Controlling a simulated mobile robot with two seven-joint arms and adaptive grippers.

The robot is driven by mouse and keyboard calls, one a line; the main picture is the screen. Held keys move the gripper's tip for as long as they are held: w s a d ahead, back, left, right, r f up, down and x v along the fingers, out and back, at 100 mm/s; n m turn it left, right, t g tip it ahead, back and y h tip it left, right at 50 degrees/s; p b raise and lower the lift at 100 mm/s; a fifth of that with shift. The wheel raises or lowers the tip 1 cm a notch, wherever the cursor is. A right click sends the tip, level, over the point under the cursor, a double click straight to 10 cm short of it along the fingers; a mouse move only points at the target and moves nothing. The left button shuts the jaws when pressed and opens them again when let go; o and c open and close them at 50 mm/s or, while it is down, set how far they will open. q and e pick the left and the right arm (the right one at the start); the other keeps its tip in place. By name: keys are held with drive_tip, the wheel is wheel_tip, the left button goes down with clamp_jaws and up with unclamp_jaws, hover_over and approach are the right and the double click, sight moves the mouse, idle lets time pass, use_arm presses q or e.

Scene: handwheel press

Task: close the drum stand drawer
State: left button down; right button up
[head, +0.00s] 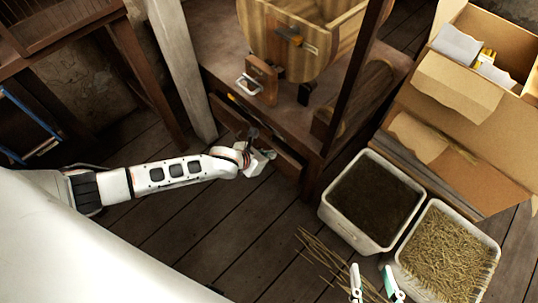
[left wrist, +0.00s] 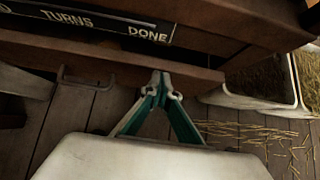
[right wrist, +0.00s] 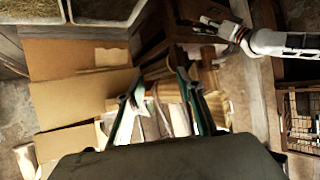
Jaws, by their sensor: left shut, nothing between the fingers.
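The drum stand (head: 225,60) is a dark wooden frame carrying a round wooden drum (head: 275,45). Its drawer (head: 228,118) is low in the front and stands partly open. In the left wrist view the drawer front (left wrist: 115,70) has a metal handle, with a dark strip lettered "TURNS" and "DONE" behind it. My left gripper (head: 262,150) is shut and empty, with its tips (left wrist: 160,78) at the drawer front near its right part; contact is hard to tell. My right gripper (head: 374,275) is open and empty, far from the drawer at lower right.
A white bin of dark soil (head: 338,237) and a bin of straw (head: 405,265) stand right of the stand. Cardboard boxes (head: 440,140) are behind them. Loose straw (head: 325,255) lies on the plank floor. A wooden post (head: 180,65) stands left of the drawer.

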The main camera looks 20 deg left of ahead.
use_arm(q)
drive_tip(key=shift+w+d, duration=0.2)
drive_tip(key=shift+w, duration=0.3)
drive_tip(key=shift+w+d, duration=0.15)
drive_tip(key=shift+w, duration=0.35)
drive_tip(key=shift+w+d, duration=0.1)
drive_tip(key=shift+w, duration=0.1)
use_arm(e)
drive_tip(key=shift+s+f, duration=0.15)
drive_tip(key=shift+f, duration=0.15)
